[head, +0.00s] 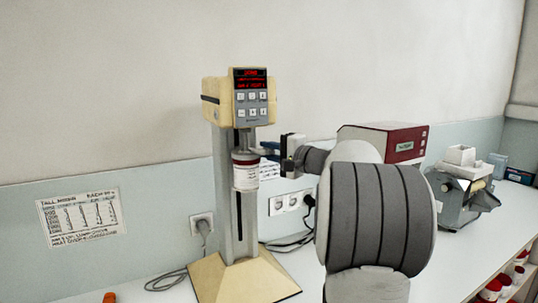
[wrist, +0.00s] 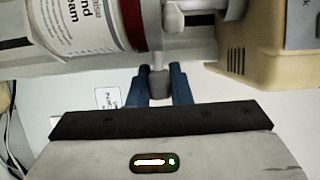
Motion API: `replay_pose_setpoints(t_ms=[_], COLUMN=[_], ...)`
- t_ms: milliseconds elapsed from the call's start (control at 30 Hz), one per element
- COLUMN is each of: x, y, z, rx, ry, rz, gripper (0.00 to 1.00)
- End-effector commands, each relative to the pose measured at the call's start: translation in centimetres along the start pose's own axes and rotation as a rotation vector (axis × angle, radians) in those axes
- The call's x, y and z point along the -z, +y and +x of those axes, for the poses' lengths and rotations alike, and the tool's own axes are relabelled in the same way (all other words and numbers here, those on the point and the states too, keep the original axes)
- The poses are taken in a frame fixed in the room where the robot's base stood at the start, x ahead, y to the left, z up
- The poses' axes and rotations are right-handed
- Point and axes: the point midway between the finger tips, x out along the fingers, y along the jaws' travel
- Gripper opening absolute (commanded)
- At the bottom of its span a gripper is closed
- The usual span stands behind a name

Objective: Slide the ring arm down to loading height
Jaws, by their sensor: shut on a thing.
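The cream mixer (head: 240,98) stands on the bench with its head on a tall grey column. A white labelled jar with a dark red top (head: 246,177) hangs high, just under the head; it also shows at the upper left of the wrist view (wrist: 75,25). The ring arm is mostly hidden at the jar's top. Its grey knob (wrist: 159,86) sits on a short stem between my blue fingers. My gripper (head: 270,149) is shut on this knob at the jar's right; its fingers also show in the wrist view (wrist: 158,92).
The mixer's tan base (head: 245,282) rests on the white bench. The column's slot (head: 238,215) runs down below the jar. A wall socket (head: 290,202) with cables is behind. A grey and red machine (head: 398,142) and a roller device (head: 462,190) stand right.

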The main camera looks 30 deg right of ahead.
Motion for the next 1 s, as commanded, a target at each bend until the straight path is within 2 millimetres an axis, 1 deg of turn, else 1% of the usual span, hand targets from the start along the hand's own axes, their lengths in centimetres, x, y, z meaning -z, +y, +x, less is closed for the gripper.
replay_pose_setpoints(t_ms=[233, 267, 500, 767, 867, 1000], x=[0.0, 0.0, 0.0, 0.0, 0.1, 0.1], y=[-0.1, -0.1, -0.1, -0.1, 0.1, 0.2], z=[0.0, 0.0, 0.0, -0.2, -1.1, -3.5], rx=[-0.001, -0.001, -0.001, -0.001, -0.001, 0.000], ry=[-0.001, 0.000, 0.000, 0.001, 0.002, 0.004], rz=[0.001, 0.001, 0.000, 0.000, -0.001, -0.002], gripper=[0.00, 0.21, 0.40, 0.40, 0.40, 0.40])
